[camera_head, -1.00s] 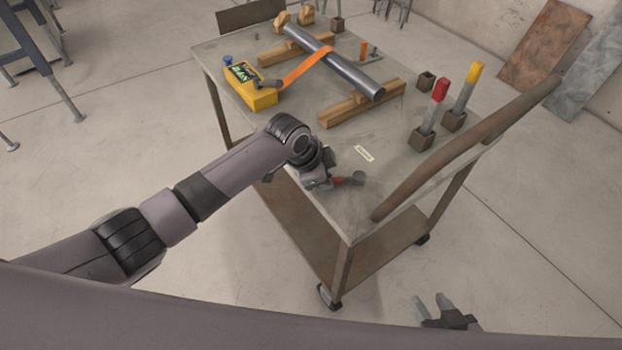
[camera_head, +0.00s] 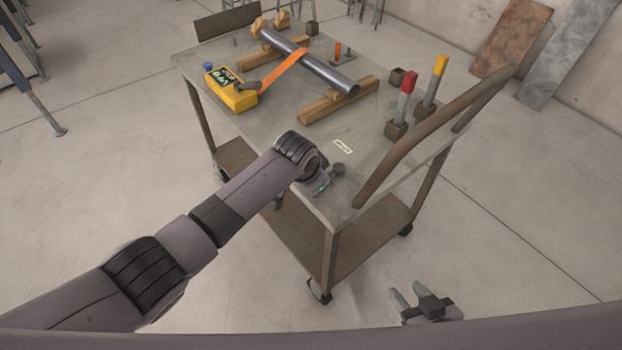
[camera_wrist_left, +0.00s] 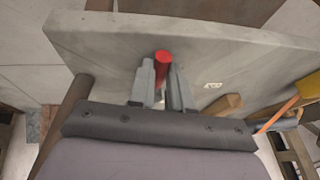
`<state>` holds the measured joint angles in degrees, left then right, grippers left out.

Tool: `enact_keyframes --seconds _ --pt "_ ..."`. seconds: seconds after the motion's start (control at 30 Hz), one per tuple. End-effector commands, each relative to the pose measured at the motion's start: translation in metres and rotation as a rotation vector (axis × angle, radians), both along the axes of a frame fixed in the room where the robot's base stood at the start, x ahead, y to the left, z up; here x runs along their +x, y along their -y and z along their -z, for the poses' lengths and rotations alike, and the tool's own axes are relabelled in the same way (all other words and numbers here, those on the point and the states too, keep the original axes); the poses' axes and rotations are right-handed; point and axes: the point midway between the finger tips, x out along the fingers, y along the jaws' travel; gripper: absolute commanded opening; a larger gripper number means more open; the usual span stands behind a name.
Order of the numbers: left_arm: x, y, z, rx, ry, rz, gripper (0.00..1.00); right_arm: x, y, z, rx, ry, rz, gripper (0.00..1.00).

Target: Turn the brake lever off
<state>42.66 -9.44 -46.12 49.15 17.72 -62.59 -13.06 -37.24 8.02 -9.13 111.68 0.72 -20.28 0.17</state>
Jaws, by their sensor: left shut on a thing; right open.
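The red brake lever (camera_wrist_left: 162,58) shows in the left wrist view as a short red grip between the fingers of my left gripper (camera_wrist_left: 161,74), which is shut on it. In the head view my left gripper (camera_head: 322,187) is at the near edge of the cart top, and my own wrist hides the lever there. My right gripper (camera_head: 417,300) is open and empty, low in the head view, over the floor and away from the cart.
The metal cart (camera_head: 290,130) carries a yellow box (camera_head: 232,92) with an orange strap (camera_head: 280,72), a steel tube (camera_head: 320,70) on wooden blocks, and red (camera_head: 405,92) and yellow (camera_head: 437,75) capped posts. A brown handle rail (camera_head: 420,140) bounds the right side. A small white label (camera_head: 343,146) lies near the knob.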

Motion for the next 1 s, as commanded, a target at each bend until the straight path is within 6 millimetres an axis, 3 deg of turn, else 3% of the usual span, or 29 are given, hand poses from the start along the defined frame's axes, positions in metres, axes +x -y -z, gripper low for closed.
enact_keyframes --seconds 0.3,0.33,0.4,0.77,1.0 --pt "-0.001 0.001 0.0 -0.003 -0.004 -0.005 0.0 0.0 0.0 0.0 0.0 0.0 0.0 0.43" --pt "-0.001 0.001 0.0 -0.004 -0.004 -0.005 0.22 0.0 0.0 0.0 0.0 0.0 0.0 0.43" --pt "-0.001 0.001 0.0 -0.004 -0.004 -0.004 0.44 0.0 0.0 0.0 0.0 0.0 0.0 0.43" --pt "-0.001 0.0 -0.002 -0.003 -0.002 -0.003 0.44 0.0 0.0 -0.001 0.0 0.0 0.0 0.43" --pt "-0.008 -0.003 -0.021 -0.004 -0.001 -0.003 0.44 0.0 0.0 -0.01 0.0 0.0 0.0 0.43"
